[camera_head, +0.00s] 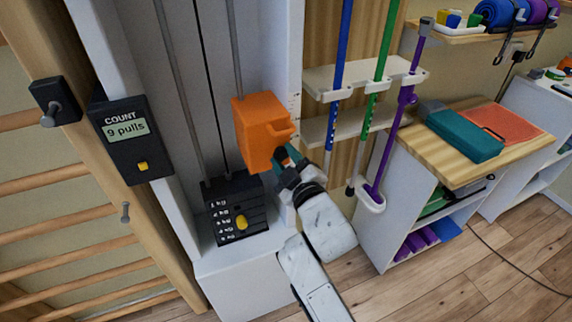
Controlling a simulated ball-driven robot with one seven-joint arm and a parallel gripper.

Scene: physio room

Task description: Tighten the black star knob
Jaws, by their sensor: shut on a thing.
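The orange carriage block (258,128) sits on the grey guide rods of the white pulley column, above the weight stack. My gripper (282,161) is at the lower right side of this block, with its teal-and-black fingers shut and close against it. The black star knob is mostly or fully hidden by my fingers and the block. A little dark shape shows at the fingertips, where my gripper is shut on it. How far the knob is turned cannot be seen.
The weight stack (236,209) with a yellow selector pin stands below the block. A counter box (131,140) reads 9 pulls. At right, a white rack (345,78) holds blue, green and purple poles close to my arm. A teal case (464,134) lies on the wooden-topped cabinet.

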